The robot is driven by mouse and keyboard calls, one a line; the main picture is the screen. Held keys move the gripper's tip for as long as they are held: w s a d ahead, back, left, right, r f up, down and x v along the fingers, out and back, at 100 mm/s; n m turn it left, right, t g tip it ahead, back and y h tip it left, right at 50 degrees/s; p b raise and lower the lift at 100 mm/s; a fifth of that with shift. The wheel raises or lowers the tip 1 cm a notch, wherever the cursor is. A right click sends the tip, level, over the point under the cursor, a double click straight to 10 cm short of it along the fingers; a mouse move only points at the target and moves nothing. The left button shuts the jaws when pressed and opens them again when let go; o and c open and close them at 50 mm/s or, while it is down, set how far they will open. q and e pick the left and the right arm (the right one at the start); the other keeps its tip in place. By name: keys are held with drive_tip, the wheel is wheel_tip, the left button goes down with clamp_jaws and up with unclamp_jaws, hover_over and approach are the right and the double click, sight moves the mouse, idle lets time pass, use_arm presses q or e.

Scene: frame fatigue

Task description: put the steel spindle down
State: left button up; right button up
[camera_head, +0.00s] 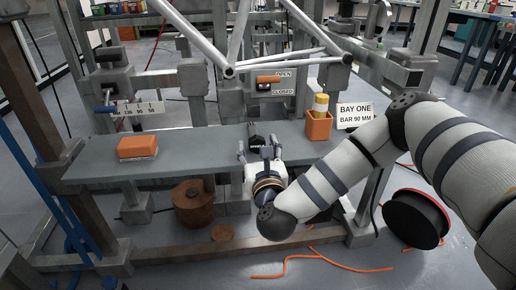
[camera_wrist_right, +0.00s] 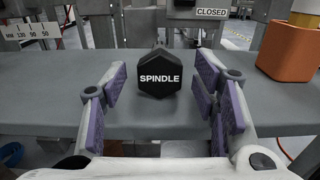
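The spindle (camera_wrist_right: 157,76) shows its black hexagonal end with a white SPINDLE label in the right wrist view. It rests on the grey shelf (camera_head: 200,147), and the rest of its body is hidden behind that end. In the head view it is a small dark shape (camera_head: 256,141) just past my right gripper (camera_head: 259,151). My right gripper is open, with its purple-padded fingers on either side in front of the spindle. Gaps show between the pads and the spindle. My left gripper is not in view.
An orange block (camera_head: 137,147) lies on the shelf's left. An orange holder (camera_head: 318,127) with a yellow-and-white item stands on the right, beside a BAY ONE sign (camera_head: 355,115). An OPEN/CLOSED panel (camera_head: 275,84) is behind. A cable reel (camera_head: 414,217) stands on the floor.

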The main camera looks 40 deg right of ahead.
drive_tip(key=shift+r, duration=0.1)
drive_tip(key=shift+s+a+r, duration=0.1)
drive_tip(key=shift+s+a, duration=0.05)
drive_tip(key=shift+s, duration=0.05)
use_arm(q)
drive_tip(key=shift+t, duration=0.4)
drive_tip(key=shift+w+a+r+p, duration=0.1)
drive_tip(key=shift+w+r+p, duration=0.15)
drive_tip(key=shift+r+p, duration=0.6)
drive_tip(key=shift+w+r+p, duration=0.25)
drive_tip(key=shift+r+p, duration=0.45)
drive_tip(key=shift+p, duration=0.3)
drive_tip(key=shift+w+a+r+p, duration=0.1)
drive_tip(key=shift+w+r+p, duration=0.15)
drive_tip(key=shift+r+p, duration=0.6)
use_arm(e)
drive_tip(key=v, duration=1.1)
drive_tip(key=shift+s, duration=0.25)
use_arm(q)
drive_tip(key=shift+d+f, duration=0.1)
use_arm(e)
drive_tip(key=shift+r, duration=0.1)
